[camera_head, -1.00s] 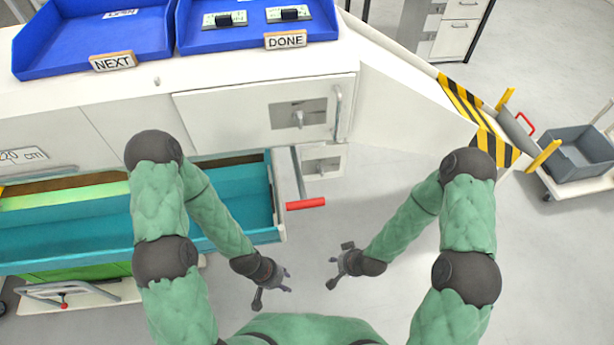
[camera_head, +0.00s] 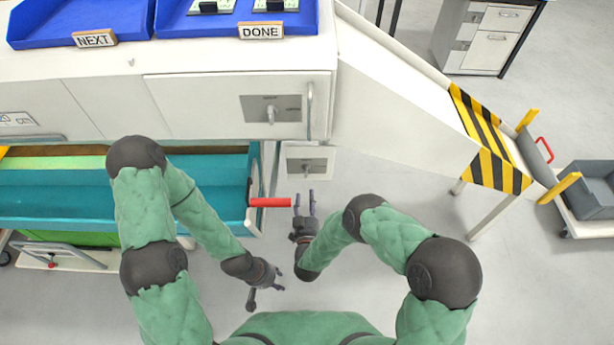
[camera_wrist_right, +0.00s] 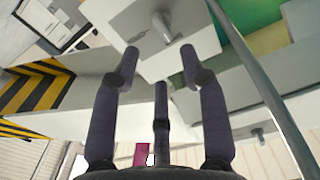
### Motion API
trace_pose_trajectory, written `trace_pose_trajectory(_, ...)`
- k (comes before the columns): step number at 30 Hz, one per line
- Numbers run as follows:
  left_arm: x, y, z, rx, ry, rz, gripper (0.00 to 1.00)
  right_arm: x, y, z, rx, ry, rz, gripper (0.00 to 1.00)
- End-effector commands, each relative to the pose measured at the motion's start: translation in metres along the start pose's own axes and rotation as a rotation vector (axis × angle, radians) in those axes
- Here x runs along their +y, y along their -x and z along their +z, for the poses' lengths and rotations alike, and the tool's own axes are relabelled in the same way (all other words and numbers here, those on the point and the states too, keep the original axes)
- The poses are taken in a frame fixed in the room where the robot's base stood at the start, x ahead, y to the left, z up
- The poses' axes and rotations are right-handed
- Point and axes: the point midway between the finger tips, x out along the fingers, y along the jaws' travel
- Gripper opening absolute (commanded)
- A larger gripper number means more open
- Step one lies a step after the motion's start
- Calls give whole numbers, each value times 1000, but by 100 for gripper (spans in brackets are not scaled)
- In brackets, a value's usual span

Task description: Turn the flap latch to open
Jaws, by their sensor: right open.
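The white flap (camera_head: 200,110) under the worktop carries a grey plate with a small latch (camera_head: 270,112). A second small latch (camera_head: 307,168) is on the pale panel just below it. My right gripper (camera_head: 305,200) is open and empty in front of and below this lower panel, fingers pointing toward it. In the right wrist view, a latch (camera_wrist_right: 162,25) on a pale panel shows beyond and between the spread fingertips (camera_wrist_right: 160,60), with no visible contact. My left gripper (camera_head: 268,287) hangs low over the floor, its fingers apart and empty.
A red handle (camera_head: 270,202) sticks out from the teal drawer (camera_head: 225,190), close left of my right gripper. A vertical bar handle (camera_head: 309,110) is beside the upper latch. A white chute (camera_head: 400,110) with striped edges slopes away right. Open floor (camera_head: 380,310) lies below.

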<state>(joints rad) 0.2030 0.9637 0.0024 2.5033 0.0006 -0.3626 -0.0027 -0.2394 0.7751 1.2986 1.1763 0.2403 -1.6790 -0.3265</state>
Motion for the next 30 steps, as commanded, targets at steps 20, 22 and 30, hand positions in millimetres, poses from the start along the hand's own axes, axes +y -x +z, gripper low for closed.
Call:
trace_pose_trajectory(20, -10, -30, -1, 0, 0, 0, 40, 0, -97, 2, -2, -2, 0, 44)
trace_pose_trajectory(22, -11, -30, -1, 0, 0, 0, 40, 0, -100, 1, -2, -1, 0, 44)
trace_pose_trajectory(30, -11, -30, -1, 0, 0, 0, 40, 0, -102, 1, -3, -1, -1, 44)
